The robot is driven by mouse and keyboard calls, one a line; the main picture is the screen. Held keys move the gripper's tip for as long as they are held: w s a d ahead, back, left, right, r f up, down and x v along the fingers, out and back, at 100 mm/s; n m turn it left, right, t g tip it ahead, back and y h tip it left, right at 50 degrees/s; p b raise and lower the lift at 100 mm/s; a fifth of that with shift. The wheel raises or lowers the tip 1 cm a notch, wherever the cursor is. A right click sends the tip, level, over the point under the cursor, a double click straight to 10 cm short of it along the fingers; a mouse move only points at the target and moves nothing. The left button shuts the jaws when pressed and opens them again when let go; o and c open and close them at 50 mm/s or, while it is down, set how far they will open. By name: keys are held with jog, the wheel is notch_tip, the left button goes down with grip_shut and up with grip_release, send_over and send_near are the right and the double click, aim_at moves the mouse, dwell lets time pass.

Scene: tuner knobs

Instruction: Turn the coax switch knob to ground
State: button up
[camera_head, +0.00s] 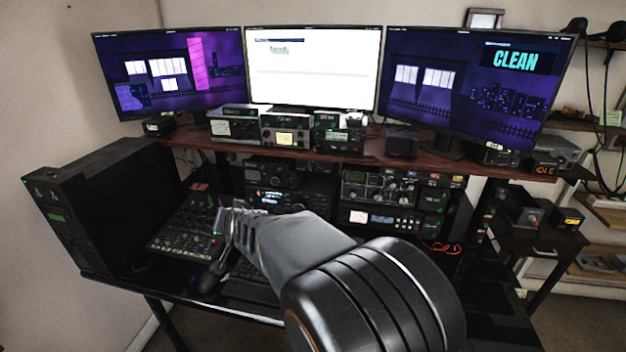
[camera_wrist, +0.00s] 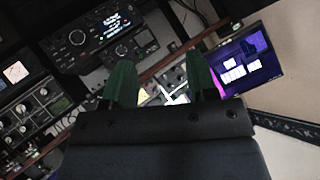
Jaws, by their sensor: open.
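My gripper (camera_head: 238,222) is held out over the desk, in front of the radio gear and above the mixer's right side. In the wrist view its two green-tipped fingers (camera_wrist: 161,80) stand wide apart with nothing gripped between them. I cannot make out for sure which knob is the coax switch knob, or its setting. Small dark boxes, one black (camera_head: 523,208) and one with a yellow label (camera_head: 569,218), sit on the side table at the right, far from my gripper. My arm hides part of the desk's middle and front.
A wooden shelf (camera_head: 375,155) with small radios and three monitors (camera_head: 312,70) spans the desk's back. Stacked radios (camera_head: 382,190) stand beneath it. A mixer (camera_head: 185,232) and a black tower (camera_head: 100,205) fill the left. A box showing IDLE (camera_head: 545,169) stands at the right.

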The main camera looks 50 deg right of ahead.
jog(key=w+d+f+m+t+h+b, duration=0.15)
jog(key=d+m+h, duration=0.4)
jog(key=d, duration=0.55)
jog(key=m+g+h+b, duration=0.1)
jog(key=m+g+h, duration=0.2)
jog(key=m+h, duration=0.35)
send_near(312, 172)
jog(key=p+x, duration=0.2)
jog(key=x, duration=0.7)
jog(key=shift+p, duration=0.35)
jog(key=shift+c, duration=0.4)
jog(key=c, duration=0.8)
jog(key=shift+c, duration=0.2)
